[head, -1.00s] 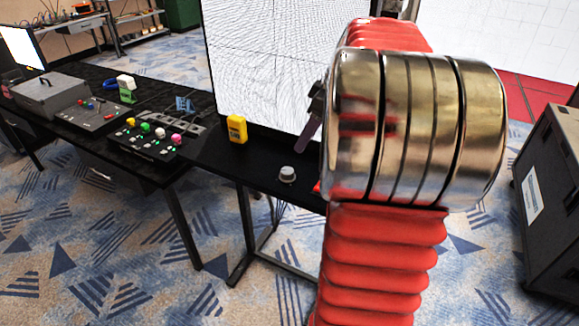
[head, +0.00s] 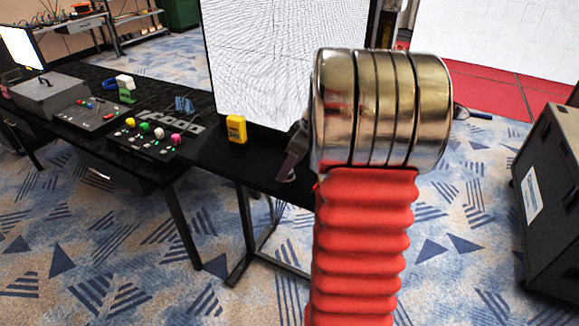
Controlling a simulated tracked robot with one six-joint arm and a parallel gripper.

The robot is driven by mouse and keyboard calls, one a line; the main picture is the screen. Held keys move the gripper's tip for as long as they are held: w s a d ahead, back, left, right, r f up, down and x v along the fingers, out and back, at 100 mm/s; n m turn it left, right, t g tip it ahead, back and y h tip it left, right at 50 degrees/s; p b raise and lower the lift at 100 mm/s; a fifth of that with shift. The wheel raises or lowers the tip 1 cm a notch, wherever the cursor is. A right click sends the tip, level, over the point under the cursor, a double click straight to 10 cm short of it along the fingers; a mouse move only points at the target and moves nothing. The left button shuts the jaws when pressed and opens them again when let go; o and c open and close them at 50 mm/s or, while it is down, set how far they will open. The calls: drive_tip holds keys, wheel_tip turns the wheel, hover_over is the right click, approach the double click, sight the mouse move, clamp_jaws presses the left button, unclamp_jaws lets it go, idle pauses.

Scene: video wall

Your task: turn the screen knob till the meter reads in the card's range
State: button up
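The grey-white screen knob (head: 286,178) sits on the black table in front of the large screen (head: 270,65); it is now mostly hidden. My gripper (head: 290,168) points down at the knob, its dark finger overlapping it in the picture. I cannot tell whether it touches the knob, or whether it is open or shut. A yellow handheld device (head: 236,129), perhaps the meter, stands upright left of the knob; its reading is too small to make out. I cannot pick out the card for certain.
A control panel with coloured knobs (head: 152,136) lies on the table to the left, with a grey box (head: 48,92) beyond it. A black case (head: 550,185) with a white label stands at the right. Carpet lies open in front of the table.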

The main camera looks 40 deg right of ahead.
drive_tip(key=shift+w+f, duration=0.1)
drive_tip(key=shift+f, duration=0.1)
drive_tip(key=shift+c, duration=0.5)
drive_tip(key=c, duration=0.9)
